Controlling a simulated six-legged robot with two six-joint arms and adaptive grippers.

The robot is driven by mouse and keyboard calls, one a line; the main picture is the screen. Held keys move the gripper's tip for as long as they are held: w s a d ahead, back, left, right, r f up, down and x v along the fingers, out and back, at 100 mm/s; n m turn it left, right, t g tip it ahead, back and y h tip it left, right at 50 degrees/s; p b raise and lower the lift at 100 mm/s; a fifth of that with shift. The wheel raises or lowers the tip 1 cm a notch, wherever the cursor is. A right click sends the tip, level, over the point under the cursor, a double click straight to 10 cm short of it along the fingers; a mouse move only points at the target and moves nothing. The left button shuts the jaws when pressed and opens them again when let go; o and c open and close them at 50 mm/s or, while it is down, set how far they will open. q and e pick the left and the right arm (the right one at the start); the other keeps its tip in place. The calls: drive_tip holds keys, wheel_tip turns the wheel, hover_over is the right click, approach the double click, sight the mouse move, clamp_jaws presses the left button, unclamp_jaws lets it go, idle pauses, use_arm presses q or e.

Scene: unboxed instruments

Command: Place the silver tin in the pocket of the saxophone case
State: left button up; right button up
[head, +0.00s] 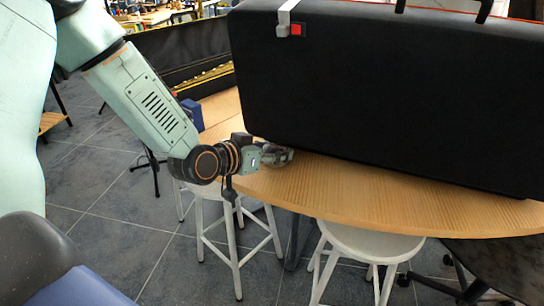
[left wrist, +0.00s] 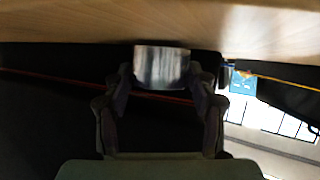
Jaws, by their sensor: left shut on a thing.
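My left gripper (head: 280,156) is at the table's left edge, low beside the bottom left corner of a large black case (head: 390,90). In the left wrist view the left gripper (left wrist: 160,85) is shut on the silver tin (left wrist: 162,66), a short shiny cylinder held between the fingertips close to the wooden surface. The tin cannot be made out clearly in the head view. The black case has a red-and-silver latch and handles on top. I cannot tell whether it is the saxophone case, and no pocket shows. My right gripper is not in view.
The wooden table (head: 400,195) has a bare strip in front of the case. White stools (head: 365,240) stand below its edge. A long black case with a yellow edge (head: 185,55) and a blue box (head: 192,114) are behind. The blue box also shows in the left wrist view (left wrist: 243,82).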

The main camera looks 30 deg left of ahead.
use_arm(q)
drive_tip(key=shift+a+f, duration=0.15)
drive_tip(key=shift+f, duration=0.05)
drive_tip(key=o, duration=1.1)
drive_tip(key=shift+f, duration=0.1)
drive_tip(key=shift+o, duration=0.2)
